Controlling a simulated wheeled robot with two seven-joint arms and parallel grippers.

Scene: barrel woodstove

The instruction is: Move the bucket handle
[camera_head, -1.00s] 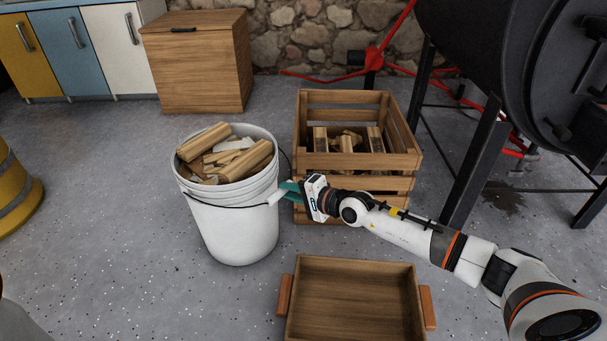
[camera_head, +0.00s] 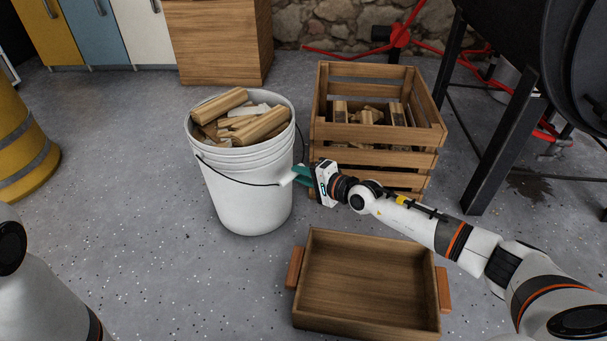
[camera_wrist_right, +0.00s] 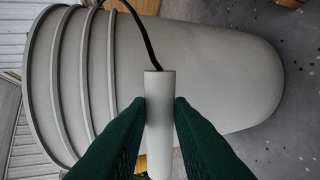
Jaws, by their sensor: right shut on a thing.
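A white bucket (camera_head: 245,195) full of split wood (camera_head: 243,118) stands upright on the floor, left of centre in the head view. Its thin dark wire handle hangs down across the front and right side, with a white grip (camera_head: 287,177) at the bucket's right side. My right gripper (camera_head: 301,175) has green fingers shut on that grip. In the right wrist view the fingers press the white cylindrical grip (camera_wrist_right: 159,122) from both sides, with the bucket wall (camera_wrist_right: 215,70) behind it. My left gripper is out of view; part of my left arm shows at lower left.
A slatted wooden crate (camera_head: 375,133) holding wood stands right of the bucket. A wooden tray (camera_head: 368,283) with side handles lies in front. A black barrel stove (camera_head: 560,40) on legs is at right, a yellow barrel (camera_head: 22,145) at left. Floor left of the bucket is clear.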

